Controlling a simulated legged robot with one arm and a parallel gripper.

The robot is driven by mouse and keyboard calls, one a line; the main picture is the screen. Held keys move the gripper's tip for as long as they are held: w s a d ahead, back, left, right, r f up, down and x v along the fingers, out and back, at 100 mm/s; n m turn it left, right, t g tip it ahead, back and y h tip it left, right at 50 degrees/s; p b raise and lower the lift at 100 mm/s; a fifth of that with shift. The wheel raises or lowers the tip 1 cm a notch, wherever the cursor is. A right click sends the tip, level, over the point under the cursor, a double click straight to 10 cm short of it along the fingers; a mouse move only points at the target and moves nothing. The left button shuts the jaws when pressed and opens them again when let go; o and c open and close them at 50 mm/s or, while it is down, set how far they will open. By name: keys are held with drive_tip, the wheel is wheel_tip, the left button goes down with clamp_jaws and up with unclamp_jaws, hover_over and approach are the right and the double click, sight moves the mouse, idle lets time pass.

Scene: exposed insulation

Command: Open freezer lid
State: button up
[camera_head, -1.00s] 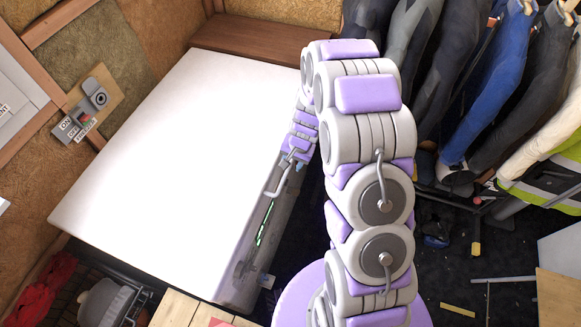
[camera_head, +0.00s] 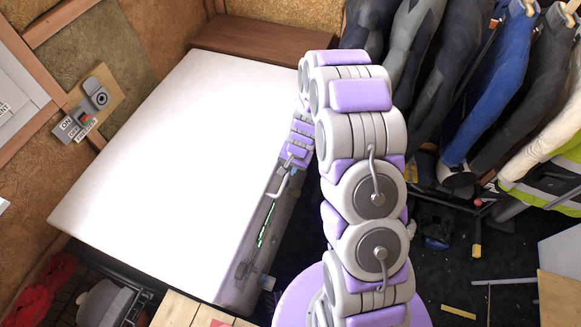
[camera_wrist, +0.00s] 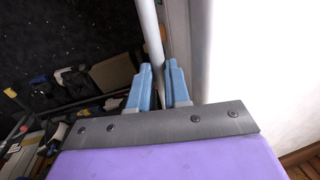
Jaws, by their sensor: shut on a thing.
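The freezer's wide white lid (camera_head: 165,165) fills the left middle of the head view and looks shut and flat. A grey bar handle (camera_head: 278,188) stands at its right side edge. My gripper (camera_head: 290,163) is at that handle, partly hidden by my arm. In the wrist view, the two blue fingers of my gripper (camera_wrist: 159,86) sit on either side of the pale handle bar (camera_wrist: 149,35) and are shut on it. The lid's white surface (camera_wrist: 255,50) is at the right there.
A wall switch panel (camera_head: 85,110) is at the left. Wetsuits (camera_head: 490,90) hang on a rack at the right. A wooden box (camera_head: 265,40) stands behind the freezer. Wooden boards (camera_head: 180,310) are in front. Dark floor (camera_head: 440,270) lies right of my arm.

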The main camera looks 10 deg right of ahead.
clamp_jaws()
